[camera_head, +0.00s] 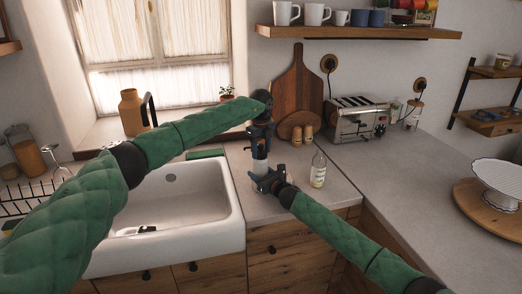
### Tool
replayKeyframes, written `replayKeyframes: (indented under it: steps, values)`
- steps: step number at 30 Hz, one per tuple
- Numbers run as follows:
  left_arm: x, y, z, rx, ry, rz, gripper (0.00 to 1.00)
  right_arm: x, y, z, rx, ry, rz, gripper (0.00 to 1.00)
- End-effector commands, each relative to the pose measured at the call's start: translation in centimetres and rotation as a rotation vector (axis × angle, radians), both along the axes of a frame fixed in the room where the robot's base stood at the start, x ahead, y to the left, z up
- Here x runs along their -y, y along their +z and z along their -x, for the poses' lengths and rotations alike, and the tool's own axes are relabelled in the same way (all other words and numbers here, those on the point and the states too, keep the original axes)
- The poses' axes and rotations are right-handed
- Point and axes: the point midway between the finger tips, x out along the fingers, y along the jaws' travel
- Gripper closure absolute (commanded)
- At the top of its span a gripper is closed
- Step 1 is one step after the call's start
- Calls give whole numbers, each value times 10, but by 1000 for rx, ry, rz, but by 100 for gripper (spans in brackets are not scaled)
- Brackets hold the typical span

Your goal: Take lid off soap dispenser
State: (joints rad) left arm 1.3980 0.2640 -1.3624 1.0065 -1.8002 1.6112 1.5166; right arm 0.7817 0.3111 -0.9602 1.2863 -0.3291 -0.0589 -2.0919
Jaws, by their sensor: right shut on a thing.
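The soap dispenser (259,167) is a pale upright cylinder on the counter just right of the sink. My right gripper (262,182) comes in from the lower right and is shut on its lower body. My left gripper (259,150) points down from above, with its fingers at the dispenser's top. The lid is hidden behind the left gripper's fingers, and I cannot tell whether they are closed on it.
A clear bottle with a label (318,170) stands close to the right of the grippers. The white sink (225,218) is on the left. Cutting boards (296,88), two small shakers (302,134) and a toaster (357,120) stand behind. The counter at right (400,180) has free room.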

Motion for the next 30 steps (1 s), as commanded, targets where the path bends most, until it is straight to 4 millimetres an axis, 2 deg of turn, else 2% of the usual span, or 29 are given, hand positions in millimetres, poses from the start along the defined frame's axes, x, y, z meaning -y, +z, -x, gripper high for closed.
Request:
replayKeyframes:
  steps: [1,3,14,24,26,30]
  values:
    - [1,1,0,2,-1,2,41,-5,1,2,2,7,-2,100]
    - [1,1,0,1,-2,1,33,-4,1,2,1,5,-2,100]
    - [0,5,0,-1,-2,-1,33,0,1,-1,0,-1,-1,100]
    - [0,41,1,-2,-3,-1,33,1,1,-1,0,-3,-1,100]
    - [0,44,1,-2,-3,-1,29,1,1,-1,0,-3,-1,100]
    - [0,52,-1,5,-3,-1,29,1,1,-1,0,-3,-1,100]
